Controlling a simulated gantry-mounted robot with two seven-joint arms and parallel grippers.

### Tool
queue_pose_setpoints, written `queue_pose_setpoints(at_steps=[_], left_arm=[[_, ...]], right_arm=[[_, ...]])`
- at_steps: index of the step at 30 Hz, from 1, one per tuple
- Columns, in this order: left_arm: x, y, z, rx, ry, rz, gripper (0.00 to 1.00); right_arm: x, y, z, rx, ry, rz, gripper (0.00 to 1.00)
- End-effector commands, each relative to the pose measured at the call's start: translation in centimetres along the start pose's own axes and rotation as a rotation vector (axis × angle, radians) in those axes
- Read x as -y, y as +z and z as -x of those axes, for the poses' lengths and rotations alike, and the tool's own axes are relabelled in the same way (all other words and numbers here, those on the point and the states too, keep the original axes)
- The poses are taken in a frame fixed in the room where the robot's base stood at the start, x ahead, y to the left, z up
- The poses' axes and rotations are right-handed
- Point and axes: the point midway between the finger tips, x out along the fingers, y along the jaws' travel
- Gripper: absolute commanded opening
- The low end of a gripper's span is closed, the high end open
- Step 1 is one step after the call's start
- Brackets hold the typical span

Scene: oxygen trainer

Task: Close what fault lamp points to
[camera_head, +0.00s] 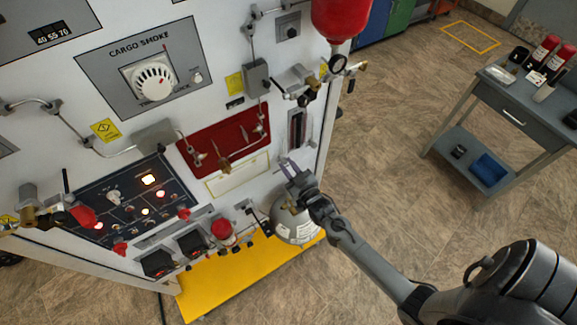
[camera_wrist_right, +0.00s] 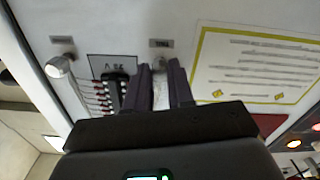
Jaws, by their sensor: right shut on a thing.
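The dark lamp panel (camera_head: 130,203) is at the lower left of the white trainer wall in the head view. A large amber lamp (camera_head: 149,180) is lit on it, with smaller red and orange lights nearby; their labels are too small to read. My right gripper (camera_head: 285,166) is against the wall, right of the white placard in a yellow frame (camera_head: 238,175). In the right wrist view its fingers (camera_wrist_right: 163,72) are shut on a small pale knob (camera_wrist_right: 160,68) under a small label. The fingers hide most of the knob. My left gripper is not in view.
A red recessed panel with small valves (camera_head: 225,145) is left of my right gripper. A silver knob (camera_wrist_right: 60,66) and a row of red-marked parts (camera_wrist_right: 102,96) are beside the fingers. A round vessel (camera_head: 297,228) is below. A grey cart (camera_head: 510,110) stands right.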

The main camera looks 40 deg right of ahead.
Motion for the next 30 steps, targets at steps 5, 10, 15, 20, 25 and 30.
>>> queue_pose_setpoints(at_steps=[5, 10, 15, 20, 25, 30], left_arm=[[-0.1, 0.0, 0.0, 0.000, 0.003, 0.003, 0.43], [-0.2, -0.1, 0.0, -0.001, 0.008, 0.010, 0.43], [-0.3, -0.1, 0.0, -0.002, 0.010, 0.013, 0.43], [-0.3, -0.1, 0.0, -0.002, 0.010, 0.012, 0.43], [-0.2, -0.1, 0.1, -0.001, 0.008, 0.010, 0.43], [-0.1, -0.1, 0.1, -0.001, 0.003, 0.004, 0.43]], right_arm=[[0.0, 0.1, 0.0, 0.002, 0.000, 0.000, 0.00], [0.0, 0.1, 0.0, 0.002, 0.000, 0.000, 0.41], [0.0, 0.1, 0.0, 0.001, 0.000, 0.001, 0.48], [0.0, 0.0, 0.1, 0.001, 0.000, 0.001, 0.48], [0.0, 0.1, 1.0, 0.001, -0.001, 0.001, 0.48], [0.1, 0.1, 3.5, 0.003, -0.001, 0.001, 0.48]])
